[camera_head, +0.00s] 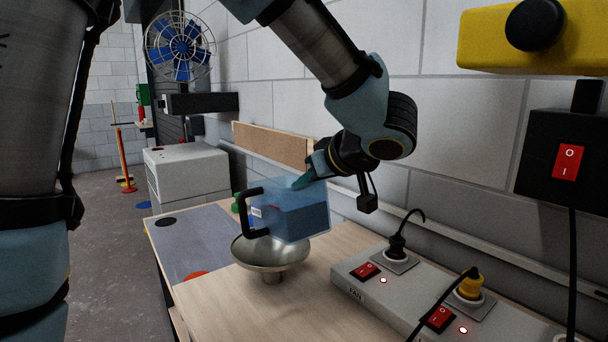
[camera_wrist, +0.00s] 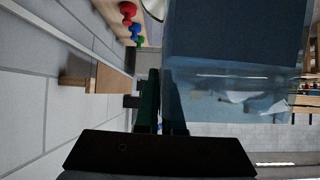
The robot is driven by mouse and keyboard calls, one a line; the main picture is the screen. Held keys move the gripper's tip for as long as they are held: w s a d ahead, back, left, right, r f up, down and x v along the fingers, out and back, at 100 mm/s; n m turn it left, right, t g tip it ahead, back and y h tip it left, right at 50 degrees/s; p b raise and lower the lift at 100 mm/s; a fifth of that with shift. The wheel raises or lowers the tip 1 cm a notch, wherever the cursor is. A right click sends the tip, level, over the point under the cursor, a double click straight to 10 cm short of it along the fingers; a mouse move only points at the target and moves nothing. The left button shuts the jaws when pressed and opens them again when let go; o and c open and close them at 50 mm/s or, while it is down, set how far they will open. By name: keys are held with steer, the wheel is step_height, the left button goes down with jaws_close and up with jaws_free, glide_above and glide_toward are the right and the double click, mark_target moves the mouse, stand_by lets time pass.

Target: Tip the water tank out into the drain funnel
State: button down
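The water tank (camera_head: 297,222) is a clear blue box with a black handle on its left side. It hangs over the drain funnel (camera_head: 268,252), a wide metal bowl on the wooden bench. The tank looks close to level, and darker blue water shows in its lower part. My gripper (camera_head: 303,181) is at the tank's upper back edge, its teal fingers closed on the tank wall. In the wrist view the tank (camera_wrist: 235,45) fills the upper right, against the fingers (camera_wrist: 163,100). The tank hides part of the funnel's bowl.
A grey socket strip (camera_head: 352,270) with red switches, plugs and cables lies to the right. A grey mat (camera_head: 200,240) covers the bench's left part. A wooden batten (camera_head: 270,143) runs along the block wall behind. A fan (camera_head: 180,46) and white cabinet (camera_head: 187,172) stand farther back.

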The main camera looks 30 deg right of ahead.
mark_target(290, 183)
steer(key=shift+w+r+g+p, duration=0.25)
steer(key=shift+g+p, duration=0.75)
steer(key=shift+p, duration=0.5)
steer(key=shift+a+r+g+h+p, duration=0.1)
steer(key=shift+g+h+p, duration=0.2)
steer(key=shift+g+p, duration=0.15)
